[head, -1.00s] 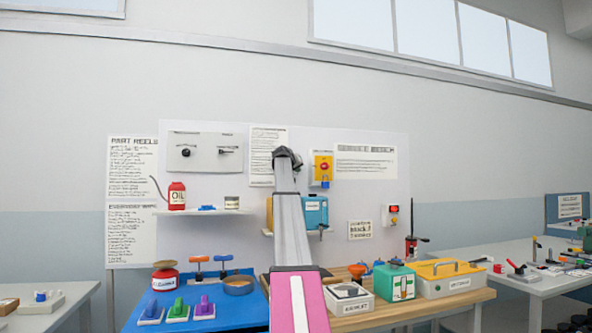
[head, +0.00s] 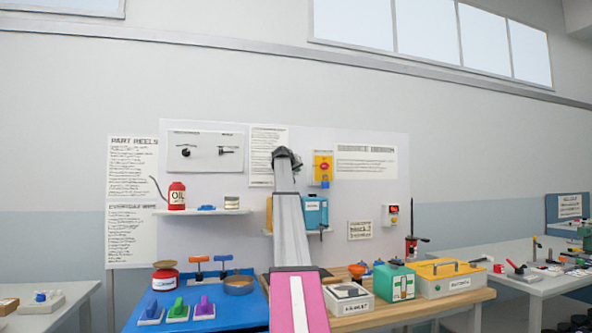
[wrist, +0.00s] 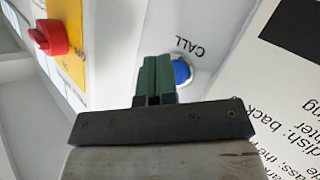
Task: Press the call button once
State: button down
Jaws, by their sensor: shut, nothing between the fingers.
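The call button is a round blue button (wrist: 182,72) on a pale panel, with the word CALL beside it, seen in the wrist view. My gripper (wrist: 153,62) is shut and empty, its green fingers together. The fingertips overlap the left edge of the button in that view; I cannot tell whether they touch it. In the head view my gripper end (head: 287,157) is dark and small at the top of the raised arm, in front of the wall board. The button does not show there; the gripper and arm seem to cover it.
A yellow box (head: 322,164) with a red knob is just right of the gripper; it also shows in the wrist view (wrist: 70,40). A teal box (head: 315,212) stands on a shelf below. An oil can (head: 177,195) is on the left shelf. The bench (head: 400,309) below is crowded.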

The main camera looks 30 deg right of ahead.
jog(key=shift+w+d, duration=0.1)
jog(key=shift+w, duration=0.25)
dwell(0.7)
jog(key=shift+s, duration=0.1)
jog(key=shift+s+a, duration=0.2)
jog(key=shift+s, duration=0.5)
jog(key=s, duration=0.2)
jog(key=s+a, duration=0.1)
jog(key=s, duration=0.1)
jog(key=shift+s+a, duration=0.1)
jog(key=shift+s, duration=0.3)
dwell(0.9)
